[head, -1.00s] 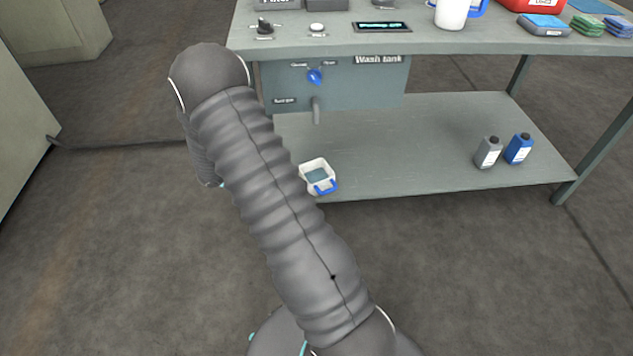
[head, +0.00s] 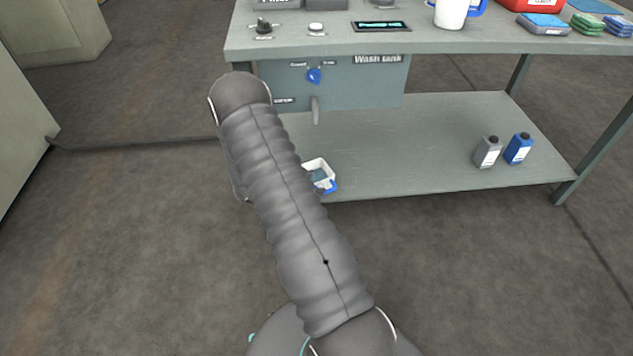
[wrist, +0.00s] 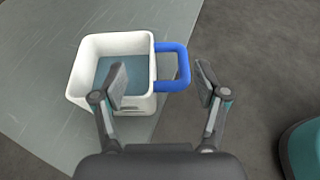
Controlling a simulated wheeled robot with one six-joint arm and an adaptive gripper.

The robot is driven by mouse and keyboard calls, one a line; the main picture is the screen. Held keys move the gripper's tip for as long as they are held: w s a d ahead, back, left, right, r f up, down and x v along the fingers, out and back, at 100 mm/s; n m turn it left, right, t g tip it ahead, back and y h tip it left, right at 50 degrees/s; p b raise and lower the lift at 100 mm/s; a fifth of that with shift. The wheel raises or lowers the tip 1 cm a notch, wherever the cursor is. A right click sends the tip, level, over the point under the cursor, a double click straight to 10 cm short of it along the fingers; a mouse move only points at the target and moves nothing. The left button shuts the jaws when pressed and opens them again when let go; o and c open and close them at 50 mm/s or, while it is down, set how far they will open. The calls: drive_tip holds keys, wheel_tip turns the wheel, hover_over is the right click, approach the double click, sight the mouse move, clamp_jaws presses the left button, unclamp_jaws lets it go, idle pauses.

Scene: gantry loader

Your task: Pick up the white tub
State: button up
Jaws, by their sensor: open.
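The white tub (head: 318,167) stands on the lower shelf of the bench near its front edge, partly hidden behind my arm in the head view. In the wrist view the white tub (wrist: 84,72) is square and open-topped, with a blue-grey inside and a blue loop handle (wrist: 185,66) on its right side. My gripper (wrist: 160,82) is open. Its left finger overlaps the tub's near right corner in the picture and its right finger is to the right of the handle. I cannot tell whether either finger touches. My gripper is hidden in the head view.
The lower shelf (head: 420,150) is under a wash tank (head: 350,85) with a blue valve and a spout. A grey bottle (head: 487,153) and a blue bottle (head: 519,149) stand at its right. The bench top (head: 400,42) holds several items. The floor in front is clear.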

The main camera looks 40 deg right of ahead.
sight(331, 182)
drive_tip(key=shift+s+x, duration=0.2)
drive_tip(key=shift+x, duration=2.5)
drive_tip(key=shift+a, duration=0.1)
drive_tip(key=c, duration=1.3)
